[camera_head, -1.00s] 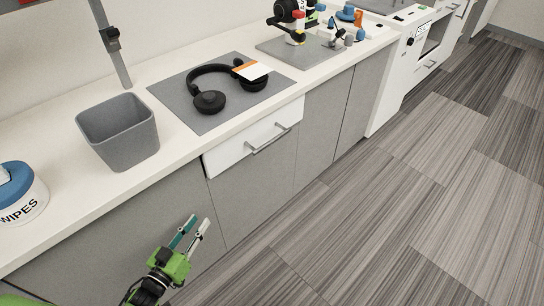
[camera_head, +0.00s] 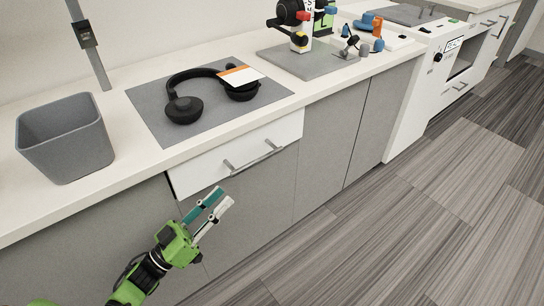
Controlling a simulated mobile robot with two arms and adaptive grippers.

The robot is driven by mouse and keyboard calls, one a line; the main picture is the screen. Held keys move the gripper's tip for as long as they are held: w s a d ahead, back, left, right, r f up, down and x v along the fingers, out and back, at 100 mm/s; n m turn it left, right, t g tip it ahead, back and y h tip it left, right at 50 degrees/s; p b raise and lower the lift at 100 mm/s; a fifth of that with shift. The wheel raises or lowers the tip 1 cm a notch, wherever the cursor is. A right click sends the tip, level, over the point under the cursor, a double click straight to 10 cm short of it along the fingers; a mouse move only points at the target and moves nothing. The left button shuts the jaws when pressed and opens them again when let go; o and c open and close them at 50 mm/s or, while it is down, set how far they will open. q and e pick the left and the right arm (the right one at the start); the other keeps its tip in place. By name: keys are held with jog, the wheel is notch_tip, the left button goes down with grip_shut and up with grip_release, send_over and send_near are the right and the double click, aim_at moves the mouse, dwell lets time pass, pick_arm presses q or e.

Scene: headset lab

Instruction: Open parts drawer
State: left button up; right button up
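The parts drawer (camera_head: 205,172) has a white front under the counter edge and looks shut. Its grey bar handle (camera_head: 254,159) runs across the front. My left gripper (camera_head: 225,195) is green, with one teal and one white finger. The fingers are apart with nothing between them. The fingertips show just below and left of the handle's left end, apart from it in the picture; their depth from the drawer front is hard to judge. My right gripper is not in view.
On the white counter (camera_head: 140,180) are a grey bin (camera_head: 65,140), a grey mat (camera_head: 150,97) with black headphones (camera_head: 185,110) and a card, and a second mat (camera_head: 310,62) with small equipment. Grey cabinet doors (camera_head: 325,155) flank the drawer. The floor (camera_head: 400,240) at right is clear.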

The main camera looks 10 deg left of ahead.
aim_at(256, 160)
pick_arm(q)
jog(key=x, duration=1.2)
jog(key=shift+r+b, duration=0.2)
jog(key=shift+b, duration=0.2)
jog(key=shift+x, duration=0.8)
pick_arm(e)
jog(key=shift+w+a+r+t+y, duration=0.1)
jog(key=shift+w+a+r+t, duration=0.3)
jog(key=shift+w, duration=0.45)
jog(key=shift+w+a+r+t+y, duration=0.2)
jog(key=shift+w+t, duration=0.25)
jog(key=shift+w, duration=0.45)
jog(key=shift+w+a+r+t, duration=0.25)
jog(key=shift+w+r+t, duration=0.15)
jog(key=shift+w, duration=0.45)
pick_arm(q)
jog(key=shift+s, duration=0.1)
grip_shut()
